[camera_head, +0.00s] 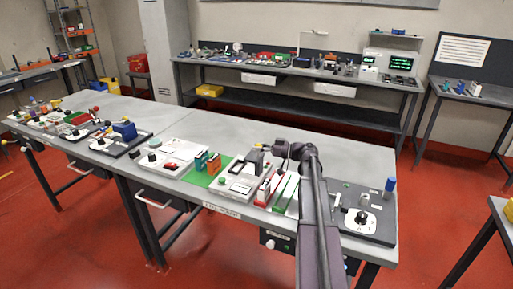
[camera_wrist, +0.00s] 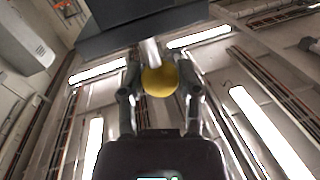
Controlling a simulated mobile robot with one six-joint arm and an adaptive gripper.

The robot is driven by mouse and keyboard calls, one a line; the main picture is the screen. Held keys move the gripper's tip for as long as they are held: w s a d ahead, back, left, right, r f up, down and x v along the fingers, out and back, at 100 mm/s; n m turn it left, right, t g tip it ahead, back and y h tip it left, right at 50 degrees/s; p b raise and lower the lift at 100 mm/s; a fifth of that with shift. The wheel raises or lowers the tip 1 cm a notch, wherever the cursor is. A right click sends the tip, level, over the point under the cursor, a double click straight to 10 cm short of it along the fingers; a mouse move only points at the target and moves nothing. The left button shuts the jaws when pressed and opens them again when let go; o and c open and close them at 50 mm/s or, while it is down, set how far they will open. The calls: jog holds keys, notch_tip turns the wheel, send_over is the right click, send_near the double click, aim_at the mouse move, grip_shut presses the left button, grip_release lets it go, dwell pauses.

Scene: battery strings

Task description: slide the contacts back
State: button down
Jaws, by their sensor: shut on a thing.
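My gripper (camera_wrist: 160,68) is shut on a round yellow knob (camera_wrist: 158,82) in the wrist view. A short silver rod (camera_wrist: 150,52) runs from the knob to a dark panel (camera_wrist: 170,22) at the top. In the head view my arm reaches over the front bench, and its dark wrist end (camera_head: 281,149) is above the pale devices there. I cannot pick out the contacts themselves.
The front bench (camera_head: 350,165) carries a grey plate with a white dial (camera_head: 360,221) and a blue cylinder (camera_head: 390,185) right of my arm. Green and red bars (camera_head: 284,192) lie just left of it. A green mat (camera_head: 205,176) and other devices stand further left.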

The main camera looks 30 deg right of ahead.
jog(key=shift+c, duration=1.5)
grip_release()
jog(key=shift+s, duration=0.15)
jog(key=shift+s+d, duration=0.1)
jog(key=shift+d, duration=0.1)
jog(key=v, duration=0.7)
jog(key=shift+d+r, duration=0.1)
jog(key=shift+r, duration=0.05)
